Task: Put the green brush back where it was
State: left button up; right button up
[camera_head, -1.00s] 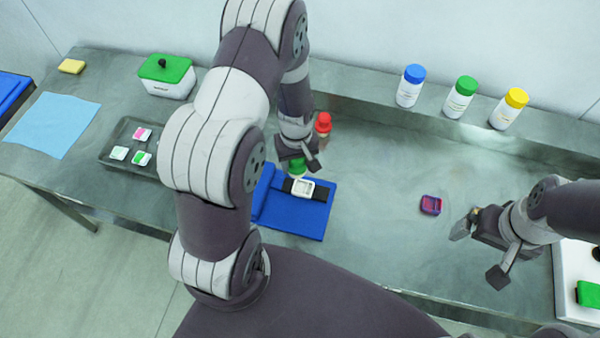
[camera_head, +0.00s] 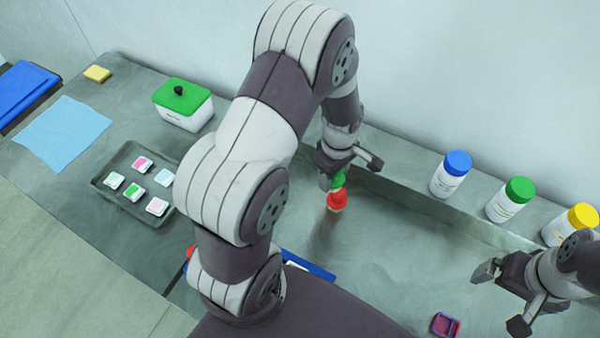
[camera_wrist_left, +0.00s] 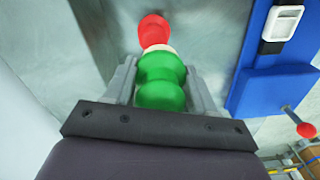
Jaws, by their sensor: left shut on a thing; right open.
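My left gripper (camera_head: 332,172) is shut on the green brush (camera_head: 338,181) above the back of the bench. In the left wrist view the green brush (camera_wrist_left: 161,82) sits between the two fingers, with a pale band at its far end. My right gripper (camera_head: 501,298) is open and empty at the lower right.
Blue-, green- and yellow-capped bottles (camera_head: 451,174) stand on the back ledge. A purple-red box (camera_head: 445,325) is at the front. A tray (camera_head: 107,181) sits left.

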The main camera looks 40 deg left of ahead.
pick_arm(q)
jog(key=a+f+p, duration=0.1)
jog(key=a+f, duration=0.1)
jog(key=a, duration=0.1)
jog(key=a+f+p, duration=0.1)
jog(key=a+f, duration=0.1)
jog(key=a, duration=0.2)
jog(key=a+f+p, duration=0.1)
jog(key=a+f, duration=0.1)
jog(key=a, duration=0.2)
jog(key=shift+a+f, duration=0.15)
jog(key=shift+f, duration=0.1)
jog(key=shift+s+a+f, duration=0.15)
jog(key=shift+a+f, duration=0.05)
jog(key=shift+f, duration=0.1)
jog(key=shift+s+d+f+p, duration=0.15)
jog(key=shift+f+p, duration=0.25)
jog(key=shift+f, duration=0.25)
jog(key=shift+s+f+p, duration=0.15)
jog(key=shift+f+p, duration=0.2)
jog(key=shift+f, duration=0.65)
jog(key=shift+w+f, duration=0.25)
pick_arm(e)
jog(key=r, duration=0.4)
jog(key=shift+s+r, duration=0.25)
jog(key=shift+s, duration=0.15)
